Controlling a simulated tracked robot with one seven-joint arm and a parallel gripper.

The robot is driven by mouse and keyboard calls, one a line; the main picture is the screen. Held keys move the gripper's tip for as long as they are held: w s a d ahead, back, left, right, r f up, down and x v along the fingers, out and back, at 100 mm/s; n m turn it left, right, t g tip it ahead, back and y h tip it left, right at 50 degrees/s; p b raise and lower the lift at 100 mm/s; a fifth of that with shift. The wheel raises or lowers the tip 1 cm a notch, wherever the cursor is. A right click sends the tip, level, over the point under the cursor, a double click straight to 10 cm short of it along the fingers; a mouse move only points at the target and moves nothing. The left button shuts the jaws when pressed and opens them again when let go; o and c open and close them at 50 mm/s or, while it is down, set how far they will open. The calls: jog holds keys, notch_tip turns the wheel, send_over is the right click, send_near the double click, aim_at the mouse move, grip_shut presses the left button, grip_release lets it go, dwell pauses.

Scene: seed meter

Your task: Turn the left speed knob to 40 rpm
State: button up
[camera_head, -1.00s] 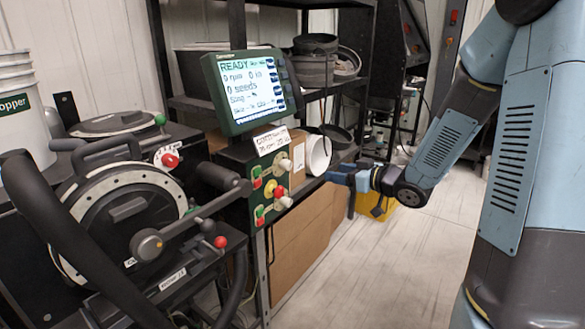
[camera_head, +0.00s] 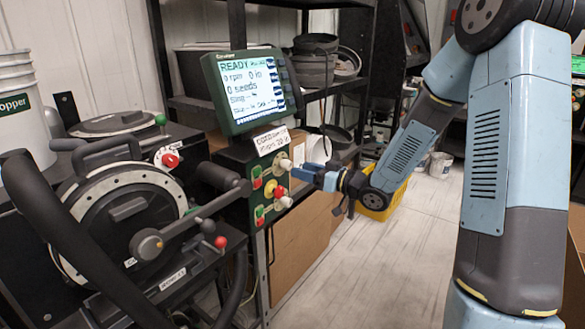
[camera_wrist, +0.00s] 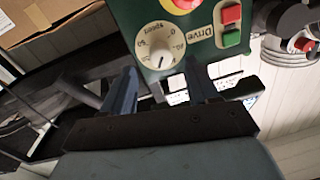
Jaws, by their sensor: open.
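The green control panel (camera_head: 243,175) stands under the display. It carries an upper white knob (camera_head: 286,164), a lower white knob (camera_head: 286,202) and a yellow-and-red stop button (camera_head: 277,192). Neither white knob reads as left in the head view. My gripper (camera_head: 298,172) is open, with its blue fingertips close to the upper knob. In the wrist view a white knob (camera_wrist: 157,46) on a marked dial lies just beyond and between my open fingers (camera_wrist: 161,82). Its dark pointer line points toward the gripper. Contact is not visible, and the rpm figures are too small to read surely.
The display (camera_head: 247,90) shows READY and 0 rpm. Red (camera_wrist: 231,14) and green (camera_wrist: 232,37) buttons sit beside the dial, by a "Drive" label. The black machine (camera_head: 120,215) with levers stands left of the panel. Shelves stand behind; the floor at right is open.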

aim_at(290, 166)
jog(key=shift+x, duration=2.4)
jog(key=c, duration=1)
jog(key=shift+n, duration=1)
jog(key=shift+c, duration=0.2)
jog(key=o, duration=1)
jog(key=shift+o, duration=0.2)
jog(key=v, duration=1.3)
jog(key=shift+s+d, duration=0.2)
jog(key=shift+d, duration=0.1)
